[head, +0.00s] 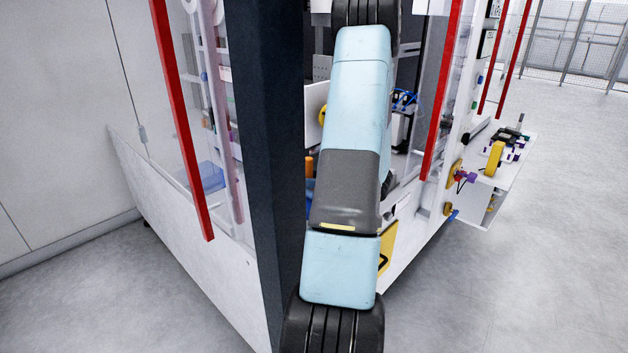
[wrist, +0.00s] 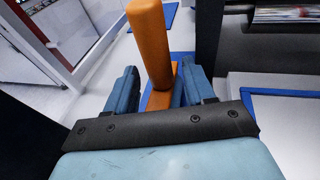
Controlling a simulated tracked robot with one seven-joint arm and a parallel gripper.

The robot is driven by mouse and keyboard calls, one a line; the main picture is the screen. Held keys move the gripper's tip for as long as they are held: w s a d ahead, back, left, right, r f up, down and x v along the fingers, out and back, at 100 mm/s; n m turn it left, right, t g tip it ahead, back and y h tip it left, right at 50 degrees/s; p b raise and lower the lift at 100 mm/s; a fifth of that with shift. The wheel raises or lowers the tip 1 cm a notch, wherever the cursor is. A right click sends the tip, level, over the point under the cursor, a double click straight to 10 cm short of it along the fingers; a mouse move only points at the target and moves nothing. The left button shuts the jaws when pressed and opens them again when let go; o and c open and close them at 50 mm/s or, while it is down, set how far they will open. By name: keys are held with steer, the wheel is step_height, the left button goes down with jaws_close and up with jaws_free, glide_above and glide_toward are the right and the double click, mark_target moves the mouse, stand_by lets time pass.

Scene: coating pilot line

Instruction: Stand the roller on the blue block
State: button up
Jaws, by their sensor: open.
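The orange roller (wrist: 150,45) stands up, slightly tilted in the wrist view, just beyond my gripper. An orange part (wrist: 163,98) runs below it, between the fingers; I cannot tell whether it is one piece with the roller. My gripper (wrist: 158,88) is open, with one blue finger on each side of this part. In the head view an orange piece (head: 309,166), probably the roller, shows beside my arm, with a patch of blue under it. I cannot tell whether that blue is the block or my finger. My arm hides the gripper there.
A dark post (head: 265,150) stands close to the left of my arm. Red-edged clear panels (head: 181,120) flank the machine's opening. A blue-edged white surface (wrist: 285,115) lies right of my gripper. A side shelf (head: 510,170) with small parts sticks out at the right.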

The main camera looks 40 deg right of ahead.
steer(key=v, duration=1.1)
steer(key=shift+w+d, duration=0.1)
steer(key=shift+s+d+r, duration=0.15)
steer(key=shift+s, duration=0.4)
